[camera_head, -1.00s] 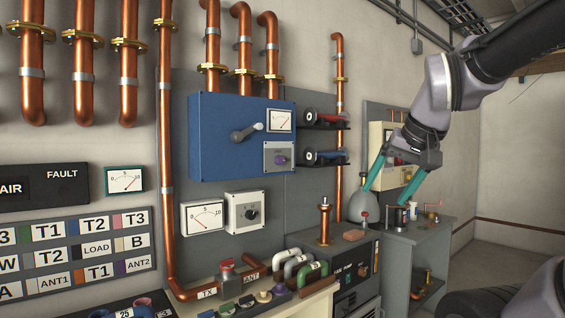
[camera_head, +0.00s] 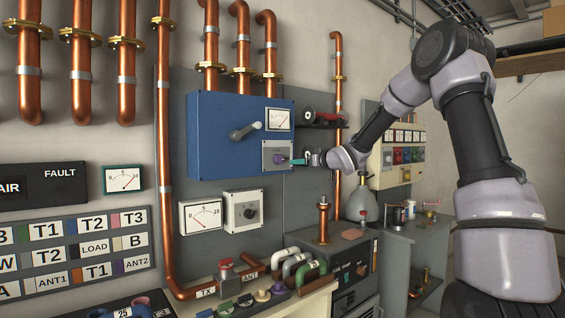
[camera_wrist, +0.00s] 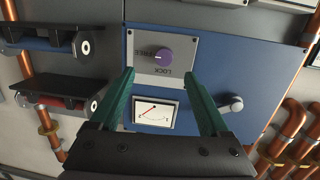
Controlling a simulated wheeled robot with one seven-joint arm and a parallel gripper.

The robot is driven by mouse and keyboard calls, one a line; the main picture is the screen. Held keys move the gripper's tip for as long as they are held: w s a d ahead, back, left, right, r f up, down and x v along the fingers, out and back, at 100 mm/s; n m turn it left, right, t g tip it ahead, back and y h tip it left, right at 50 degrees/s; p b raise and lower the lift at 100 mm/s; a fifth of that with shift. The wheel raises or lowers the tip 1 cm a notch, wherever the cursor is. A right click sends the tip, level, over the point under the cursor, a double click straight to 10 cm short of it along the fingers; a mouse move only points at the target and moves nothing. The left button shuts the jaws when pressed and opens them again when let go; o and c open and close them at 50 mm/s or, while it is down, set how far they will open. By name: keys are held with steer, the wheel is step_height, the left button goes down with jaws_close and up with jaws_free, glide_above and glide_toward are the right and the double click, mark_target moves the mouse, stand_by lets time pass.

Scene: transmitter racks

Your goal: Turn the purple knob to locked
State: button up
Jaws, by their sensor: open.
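The purple knob (camera_head: 279,159) sits on a light grey plate (camera_head: 268,146) at the lower right of the blue cabinet. In the wrist view the knob (camera_wrist: 163,54) shows a pale mark on its left side, facing the word FREE. The word LOCK stands just below the knob in that picture. My gripper (camera_head: 293,161), with teal fingers, is in front of the knob. In the wrist view my gripper (camera_wrist: 159,72) is open, its fingertips to either side and a little below the knob, apart from it. Nothing is between the fingers.
A grey lever (camera_head: 246,131) and a meter (camera_head: 278,119) are on the same blue cabinet (camera_head: 215,150). Shelves with a red-ended part (camera_head: 310,115) stand right beside it. A copper pipe (camera_head: 338,90) runs vertically behind my wrist. A meter and a black-knob box (camera_head: 244,211) hang below.

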mark_target(280, 160)
steer(key=w+a, duration=0.2)
steer(key=w, duration=0.1)
steer(key=w+a+y, duration=0.1)
steer(key=w+a, duration=0.1)
steer(key=w, duration=0.2)
steer(key=w+a+y, duration=0.1)
steer(key=w+a, duration=0.2)
steer(key=shift+w+f+n, duration=0.15)
steer(key=shift+w+n, duration=0.25)
jaws_close()
